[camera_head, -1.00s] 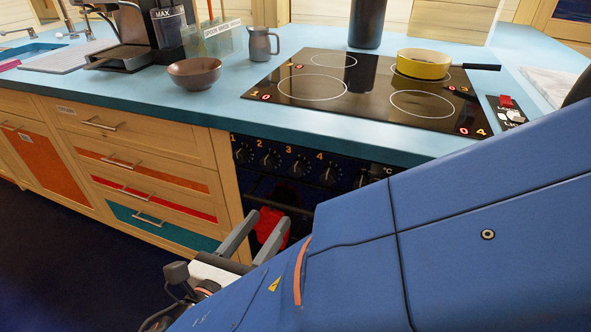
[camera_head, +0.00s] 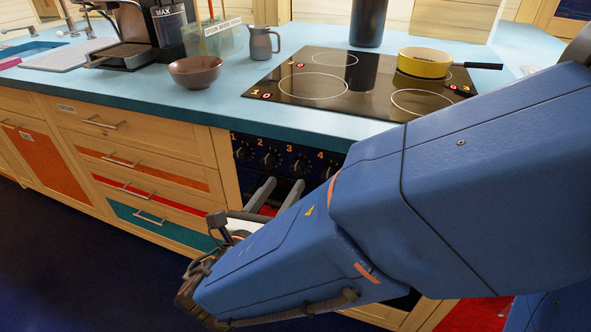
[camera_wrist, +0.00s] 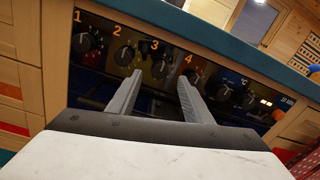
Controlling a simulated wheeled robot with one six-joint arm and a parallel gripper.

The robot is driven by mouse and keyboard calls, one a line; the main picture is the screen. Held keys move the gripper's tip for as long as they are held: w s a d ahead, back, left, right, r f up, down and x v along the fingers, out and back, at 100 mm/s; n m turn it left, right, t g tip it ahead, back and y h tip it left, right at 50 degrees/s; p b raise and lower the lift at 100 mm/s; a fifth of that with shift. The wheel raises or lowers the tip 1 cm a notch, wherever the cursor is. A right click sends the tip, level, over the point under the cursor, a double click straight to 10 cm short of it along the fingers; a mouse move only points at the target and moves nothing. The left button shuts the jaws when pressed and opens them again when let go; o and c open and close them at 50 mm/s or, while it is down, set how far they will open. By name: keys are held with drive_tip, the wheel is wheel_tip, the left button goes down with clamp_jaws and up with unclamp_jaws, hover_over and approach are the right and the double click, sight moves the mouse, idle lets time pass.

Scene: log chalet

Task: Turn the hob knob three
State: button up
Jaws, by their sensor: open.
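Hob knob three (camera_head: 298,167) is a dark round knob on the black oven-front panel, below the orange number 3. In the wrist view, knob three (camera_wrist: 159,69) shows between the fingertips of my gripper (camera_wrist: 160,77), with no contact visible. My gripper (camera_head: 283,184) is open and empty, its two grey fingers pointing at the panel; in the head view the tips look just below the knob row. Knobs one (camera_wrist: 85,42) and two (camera_wrist: 124,55) are to the left. Knob four (camera_wrist: 195,75) is close by the right finger, partly hidden by it.
The temperature knob (camera_wrist: 223,92) is further right on the panel. Above is the blue worktop (camera_head: 215,115) with a black hob (camera_head: 372,75) carrying a yellow pan (camera_head: 424,64). A brown bowl (camera_head: 194,72) and grey jug (camera_head: 262,44) stand left. Drawers with handles (camera_head: 104,123) flank the oven.

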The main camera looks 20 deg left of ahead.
sight(295, 171)
drive_tip(key=shift+w+d, duration=0.2)
drive_tip(key=shift+w, duration=1.3)
drive_tip(key=shift+w+d, duration=0.2)
drive_tip(key=shift+w, duration=1.3)
drive_tip(key=c, duration=1.1)
